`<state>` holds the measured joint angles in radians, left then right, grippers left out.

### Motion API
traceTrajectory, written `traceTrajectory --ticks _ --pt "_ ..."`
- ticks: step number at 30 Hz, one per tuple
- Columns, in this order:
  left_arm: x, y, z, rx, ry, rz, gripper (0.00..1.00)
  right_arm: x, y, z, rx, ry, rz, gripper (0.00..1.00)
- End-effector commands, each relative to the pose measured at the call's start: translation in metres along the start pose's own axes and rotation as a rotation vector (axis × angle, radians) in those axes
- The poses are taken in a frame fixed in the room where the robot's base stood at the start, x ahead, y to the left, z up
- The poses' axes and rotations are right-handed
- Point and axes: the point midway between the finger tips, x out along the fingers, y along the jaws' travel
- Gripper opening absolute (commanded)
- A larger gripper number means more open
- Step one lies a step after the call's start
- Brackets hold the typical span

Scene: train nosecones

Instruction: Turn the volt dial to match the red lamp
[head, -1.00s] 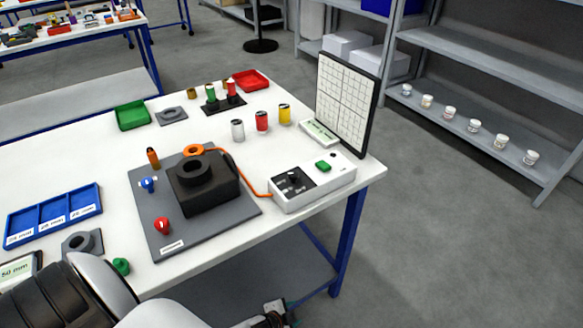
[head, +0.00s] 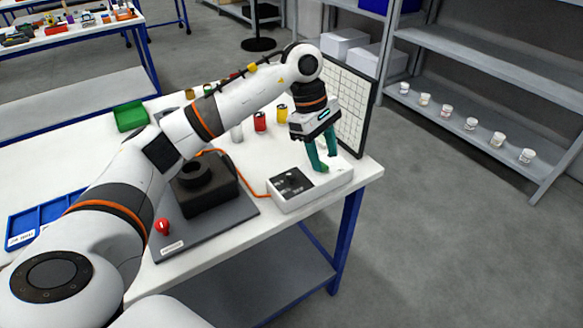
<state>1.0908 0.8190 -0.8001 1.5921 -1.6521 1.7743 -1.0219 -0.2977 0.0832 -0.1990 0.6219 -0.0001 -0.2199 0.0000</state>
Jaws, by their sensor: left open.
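A white control box (head: 320,190) sits near the table's right corner. Its black panel (head: 292,183) carries the dial markings, too small to read. The box's green button is hidden behind my fingers. My left gripper (head: 324,163) has two green fingers pointing down, open, over the right part of the box, right of the black panel. Whether they touch the box I cannot tell. A small red knob-like piece (head: 162,226), possibly the red lamp, stands on the grey base plate (head: 205,231). My right gripper is not in view.
An orange cable (head: 250,187) runs from the box toward the black block (head: 205,202). Red (head: 260,122) and yellow (head: 282,113) cans stand behind. An upright grid board (head: 356,112) stands close to my gripper. My left arm hides much of the table.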

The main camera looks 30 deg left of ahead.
Motion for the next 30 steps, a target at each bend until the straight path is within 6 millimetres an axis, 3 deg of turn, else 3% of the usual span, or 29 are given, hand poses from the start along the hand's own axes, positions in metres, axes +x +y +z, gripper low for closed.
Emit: traceTrajectory --ticks 1,3,8,15,24,30 --pt "-0.02 0.003 0.017 0.015 -0.097 0.003 0.47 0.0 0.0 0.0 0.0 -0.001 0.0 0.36" --pt "-0.039 0.009 0.036 0.024 -0.201 0.021 0.47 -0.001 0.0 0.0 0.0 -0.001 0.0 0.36" --pt "-0.057 0.017 0.056 0.025 -0.305 0.046 0.47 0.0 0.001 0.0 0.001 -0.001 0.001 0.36" --pt "-0.028 0.019 0.066 0.024 -0.309 0.054 0.47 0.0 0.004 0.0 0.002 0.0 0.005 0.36" --pt "0.028 0.022 0.083 0.024 -0.307 0.053 0.47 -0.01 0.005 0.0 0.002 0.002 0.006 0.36" --pt "0.049 0.022 0.09 0.024 -0.306 0.049 0.47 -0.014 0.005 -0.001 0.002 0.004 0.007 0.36"
